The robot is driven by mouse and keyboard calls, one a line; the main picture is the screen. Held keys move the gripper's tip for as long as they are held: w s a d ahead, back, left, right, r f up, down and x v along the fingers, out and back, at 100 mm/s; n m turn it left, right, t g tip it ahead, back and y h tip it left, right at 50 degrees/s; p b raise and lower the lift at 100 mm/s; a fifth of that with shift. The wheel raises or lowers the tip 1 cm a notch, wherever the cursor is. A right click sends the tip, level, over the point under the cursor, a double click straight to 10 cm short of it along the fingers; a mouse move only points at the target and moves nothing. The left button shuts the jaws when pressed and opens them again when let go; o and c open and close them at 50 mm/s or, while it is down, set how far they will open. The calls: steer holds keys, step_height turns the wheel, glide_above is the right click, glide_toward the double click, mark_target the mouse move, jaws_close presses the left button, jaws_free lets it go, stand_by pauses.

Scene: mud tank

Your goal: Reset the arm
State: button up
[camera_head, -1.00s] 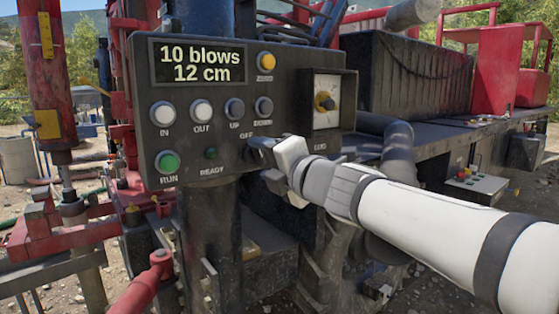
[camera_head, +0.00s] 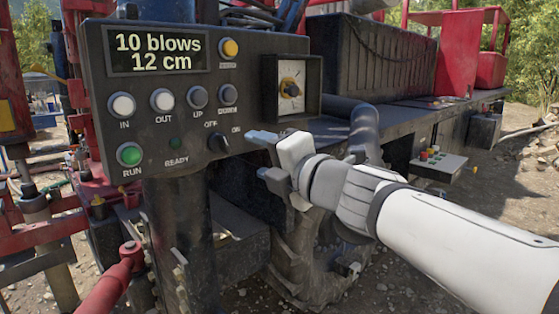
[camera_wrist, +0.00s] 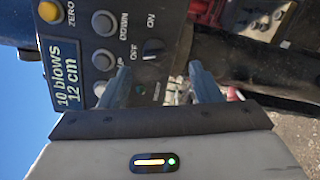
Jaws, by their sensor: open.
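My gripper (camera_head: 263,155) is open and empty, just right of the black control panel (camera_head: 145,75) in the head view. Its two fingers are apart. The OFF/ON knob (camera_head: 218,142) at the panel's lower right is fully visible, with a gap between it and the fingertips. In the wrist view, my gripper (camera_wrist: 160,78) points at the panel, which appears turned on its side. The knob (camera_wrist: 152,50) shows beyond the gap between the fingers. The display (camera_head: 158,53) reads "10 blows 12 cm".
The panel carries a green RUN button (camera_head: 130,154), a yellow button (camera_head: 230,48) and several grey and white ones. A dial box (camera_head: 291,88) juts out at its right. A thick dark hose (camera_head: 364,130) and a small control box (camera_head: 439,165) are behind my arm.

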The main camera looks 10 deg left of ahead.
steer(key=w+d+f+m+t+h+p, duration=0.1)
steer(key=w+d+f+m+h+p, duration=0.15)
steer(key=d+m+h, duration=0.5)
steer(key=w+d+f+m+h+p, duration=0.1)
steer(key=d+f+m+h+p, duration=0.25)
steer(key=d+m, duration=0.65)
steer(key=s+d+f+m+g+h+p, duration=0.1)
steer(key=s+d+f+m+g+p, duration=0.1)
steer(key=s+f+m+g, duration=0.3)
steer(key=s+d+f+m+g+h+p, duration=0.1)
steer(key=s+d+f+m+g+p, duration=0.2)
steer(key=s, duration=1)
step_height(320, 180, down, 6)
steer(key=m+g, duration=0.3)
steer(key=m, duration=0.2)
steer(key=shift+d+r, duration=0.25)
steer(key=shift+d, duration=0.15)
